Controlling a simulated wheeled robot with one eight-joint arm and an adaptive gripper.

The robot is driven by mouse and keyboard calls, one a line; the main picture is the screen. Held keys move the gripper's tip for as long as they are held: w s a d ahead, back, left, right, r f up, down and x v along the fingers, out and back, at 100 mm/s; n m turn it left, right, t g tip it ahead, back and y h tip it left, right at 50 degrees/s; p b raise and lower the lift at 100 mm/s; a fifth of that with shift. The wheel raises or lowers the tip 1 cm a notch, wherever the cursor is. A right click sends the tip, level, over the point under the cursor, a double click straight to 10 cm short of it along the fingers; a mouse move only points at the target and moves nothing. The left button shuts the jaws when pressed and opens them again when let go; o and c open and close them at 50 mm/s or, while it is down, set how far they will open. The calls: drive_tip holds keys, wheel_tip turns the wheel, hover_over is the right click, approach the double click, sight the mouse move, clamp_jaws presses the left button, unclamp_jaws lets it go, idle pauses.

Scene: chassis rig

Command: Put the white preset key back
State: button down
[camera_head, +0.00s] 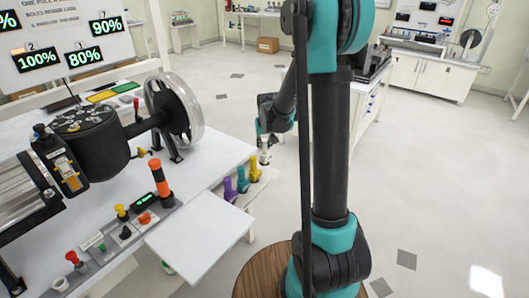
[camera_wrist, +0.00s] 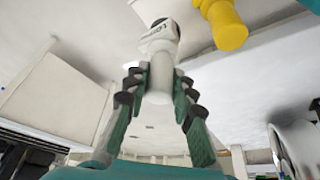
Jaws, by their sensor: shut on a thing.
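The white preset key (camera_wrist: 161,62) is between the two green-backed fingers of my gripper (camera_wrist: 159,82) in the wrist view, and the gripper is shut on it. The far end of the key, with a dark tip, points to the top of that view. In the head view my gripper (camera_head: 265,143) is beyond the table's right edge, and the white key (camera_head: 265,158) shows just below it, at the far end of a row of keys. I cannot tell whether the key's end touches the holder or is just above it.
The yellow key also shows close by in the wrist view (camera_wrist: 228,25). A white table (camera_head: 205,240) with machinery stands left. Floor is open to the right.

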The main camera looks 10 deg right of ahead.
sight(265, 147)
drive_tip(key=shift+f, duration=2)
drive_tip(key=c, duration=1.3)
unclamp_jaws()
drive_tip(key=v, duration=1.2)
drive_tip(key=s+d+f, duration=0.1)
drive_tip(key=s+f, duration=0.1)
drive_tip(key=s, duration=0.6)
drive_tip(key=s+d+f, duration=0.1)
drive_tip(key=s+f, duration=0.1)
drive_tip(key=s, duration=0.7)
drive_tip(key=s+d+f, duration=0.2)
drive_tip(key=s+f, duration=0.1)
drive_tip(key=s, duration=0.6)
drive_tip(key=shift+s, duration=0.2)
